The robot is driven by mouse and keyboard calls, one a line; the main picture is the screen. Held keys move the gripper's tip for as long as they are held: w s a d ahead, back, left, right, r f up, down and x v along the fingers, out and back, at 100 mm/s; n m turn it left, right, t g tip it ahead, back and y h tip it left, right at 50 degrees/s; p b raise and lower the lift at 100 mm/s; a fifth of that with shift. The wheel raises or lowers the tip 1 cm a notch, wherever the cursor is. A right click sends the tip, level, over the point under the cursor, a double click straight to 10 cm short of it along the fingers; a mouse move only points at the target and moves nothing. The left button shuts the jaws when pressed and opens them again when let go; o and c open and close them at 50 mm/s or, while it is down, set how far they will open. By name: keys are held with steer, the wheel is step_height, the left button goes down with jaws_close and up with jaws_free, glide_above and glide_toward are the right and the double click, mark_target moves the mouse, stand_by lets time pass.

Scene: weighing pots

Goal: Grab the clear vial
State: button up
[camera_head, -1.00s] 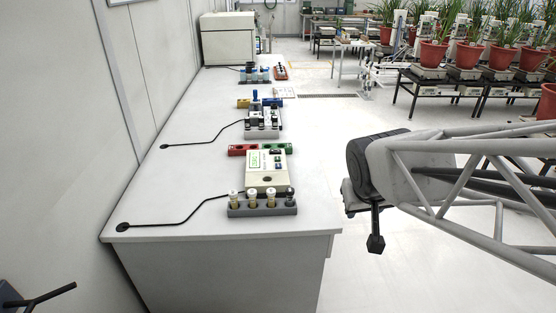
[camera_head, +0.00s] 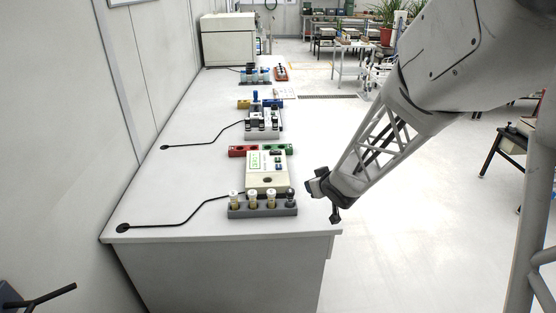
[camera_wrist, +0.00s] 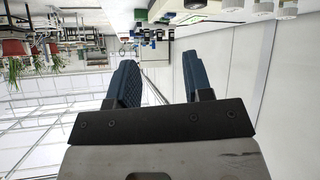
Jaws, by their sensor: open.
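A grey rack (camera_head: 262,211) stands at the bench's near end with several vials in a row. The left ones, such as this vial (camera_head: 235,199), have pale caps and yellowish contents. The rightmost vial (camera_head: 290,197) looks grey and see-through with no yellow contents; it may be the clear vial, but it is too small to be sure. My gripper (camera_head: 328,202) is to the right of the rack, beside the bench edge and apart from the vials. In the wrist view my gripper (camera_wrist: 160,78) is open and empty between two blue fingers. Pale vial caps (camera_wrist: 262,9) show at that view's top right.
A beige instrument (camera_head: 267,178) stands right behind the rack, with red (camera_head: 243,151) and green (camera_head: 277,149) blocks behind it. Further racks (camera_head: 262,128) stand along the bench. A black cable (camera_head: 170,226) runs across the left. The bench's front left is otherwise clear.

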mark_target(287, 192)
steer(key=w+a+f+n+y, duration=0.1)
steer(key=w+a+f+y, duration=0.2)
steer(key=f, duration=0.4)
steer(key=shift+a+n+y, duration=0.4)
steer(key=shift+a, duration=0.15)
steer(key=shift+f, duration=0.1)
steer(key=shift+x, duration=1.25)
steer(key=shift+w+a, duration=0.1)
steer(key=shift+w, duration=0.05)
steer(key=shift+x, duration=2.5)
steer(key=shift+a, duration=0.1)
steer(key=shift+c, duration=0.3)
steer(key=c, duration=0.6)
steer(key=shift+c, duration=0.2)
